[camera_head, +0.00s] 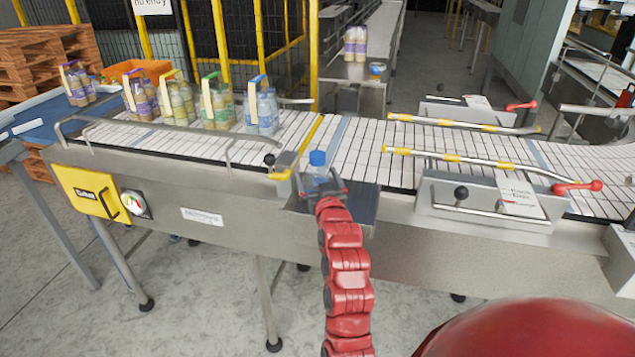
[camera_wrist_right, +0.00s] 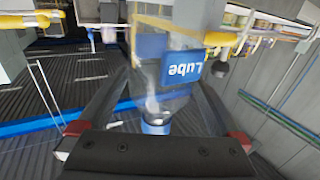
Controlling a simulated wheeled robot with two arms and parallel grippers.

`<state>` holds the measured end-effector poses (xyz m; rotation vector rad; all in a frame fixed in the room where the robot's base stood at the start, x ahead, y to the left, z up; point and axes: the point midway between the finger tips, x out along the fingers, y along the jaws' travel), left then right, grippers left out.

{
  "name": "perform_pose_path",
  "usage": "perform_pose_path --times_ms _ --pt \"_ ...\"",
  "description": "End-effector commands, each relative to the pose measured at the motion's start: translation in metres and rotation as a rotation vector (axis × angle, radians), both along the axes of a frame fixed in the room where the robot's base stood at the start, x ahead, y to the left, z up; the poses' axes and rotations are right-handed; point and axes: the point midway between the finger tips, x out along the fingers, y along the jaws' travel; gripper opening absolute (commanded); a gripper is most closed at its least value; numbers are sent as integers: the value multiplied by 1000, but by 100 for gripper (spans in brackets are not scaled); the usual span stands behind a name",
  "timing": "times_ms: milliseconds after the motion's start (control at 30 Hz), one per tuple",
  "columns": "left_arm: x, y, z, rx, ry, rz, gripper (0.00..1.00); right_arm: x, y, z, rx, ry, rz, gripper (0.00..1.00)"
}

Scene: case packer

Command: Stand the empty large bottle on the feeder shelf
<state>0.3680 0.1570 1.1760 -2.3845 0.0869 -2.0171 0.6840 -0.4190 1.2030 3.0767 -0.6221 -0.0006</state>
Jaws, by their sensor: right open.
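A clear bottle with a blue cap (camera_head: 318,158) is upright at the near edge of the conveyor, by the small grey metal shelf (camera_head: 362,203). My right gripper (camera_head: 321,186) is open around the bottle, one finger on each side. In the right wrist view, the clear bottle (camera_wrist_right: 158,85) and its blue cap lie between the spread fingers of the gripper (camera_wrist_right: 158,105). The bottle's base is hidden behind the gripper in the head view, so I cannot tell whether it rests on the shelf. My left gripper is not in view.
Several bottle packs with coloured handles stand on the conveyor (camera_head: 180,138) at the left. Guide rails with yellow bands (camera_head: 455,157) and red-knobbed levers (camera_head: 578,187) are at the right. A yellow box (camera_head: 90,195) is on the conveyor's side. The belt beyond the bottle is clear.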

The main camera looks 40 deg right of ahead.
Motion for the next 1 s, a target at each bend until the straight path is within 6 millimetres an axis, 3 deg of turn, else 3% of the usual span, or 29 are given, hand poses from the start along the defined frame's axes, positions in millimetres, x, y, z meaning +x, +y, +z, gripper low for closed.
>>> perform_pose_path --times_ms 200,600,633,667,1000 --pt "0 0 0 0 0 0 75 1 0 -1 0 0 0 100" --pt "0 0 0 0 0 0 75 1 0 -1 0 0 0 29" --pt "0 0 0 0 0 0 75 1 0 -1 0 0 0 29" --pt "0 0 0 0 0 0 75 1 0 -1 0 0 0 20" --pt "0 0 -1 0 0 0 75 3 -1 6 -1 -3 1 20"
